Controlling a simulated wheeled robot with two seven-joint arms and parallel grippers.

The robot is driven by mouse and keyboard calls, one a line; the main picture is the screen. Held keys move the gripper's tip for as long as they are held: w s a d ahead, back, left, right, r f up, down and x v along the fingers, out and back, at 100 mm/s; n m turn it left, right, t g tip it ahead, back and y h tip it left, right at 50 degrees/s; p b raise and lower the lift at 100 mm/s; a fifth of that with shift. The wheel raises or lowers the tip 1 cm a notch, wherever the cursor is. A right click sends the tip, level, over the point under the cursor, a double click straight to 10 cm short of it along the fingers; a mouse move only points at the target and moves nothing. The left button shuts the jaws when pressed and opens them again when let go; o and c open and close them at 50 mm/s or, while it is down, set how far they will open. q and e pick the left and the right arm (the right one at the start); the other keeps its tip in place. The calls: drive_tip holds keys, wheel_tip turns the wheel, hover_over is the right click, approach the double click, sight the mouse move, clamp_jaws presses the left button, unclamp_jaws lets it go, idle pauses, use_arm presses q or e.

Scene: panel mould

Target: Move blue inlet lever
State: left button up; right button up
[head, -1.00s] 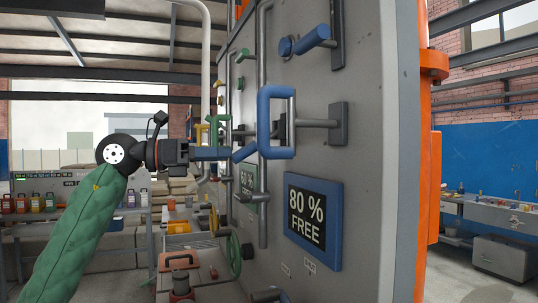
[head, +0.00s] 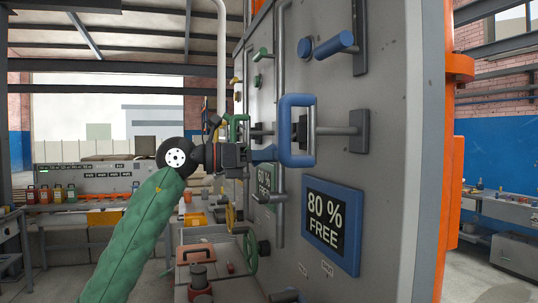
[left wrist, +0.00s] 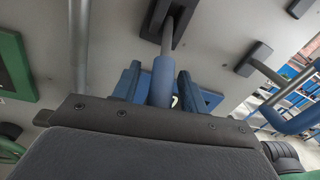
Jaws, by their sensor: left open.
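In the left wrist view a blue round-gripped lever (left wrist: 162,82) hangs from a grey rod on a dark bracket. My left gripper (left wrist: 157,76) is open, with one blue finger on each side of this grip; contact cannot be told. In the head view my left gripper (head: 268,153) reaches from the left towards the grey panel (head: 400,110), just left of a blue loop-shaped handle (head: 297,100). Fingers and handle overlap there, so the gripped lever's grip is hard to separate. No inlet label can be read. My right gripper is not in view.
Another blue lever (head: 333,44) sits higher on the panel. A blue-framed "80 % FREE" sign (head: 334,223) is below. A grey vertical pipe (head: 280,210), a green sign (head: 265,183) and a green wheel (head: 250,252) are nearby. A second blue handle (left wrist: 298,122) is close on the right.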

use_arm(q)
drive_tip(key=shift+a, duration=0.1)
clamp_jaws()
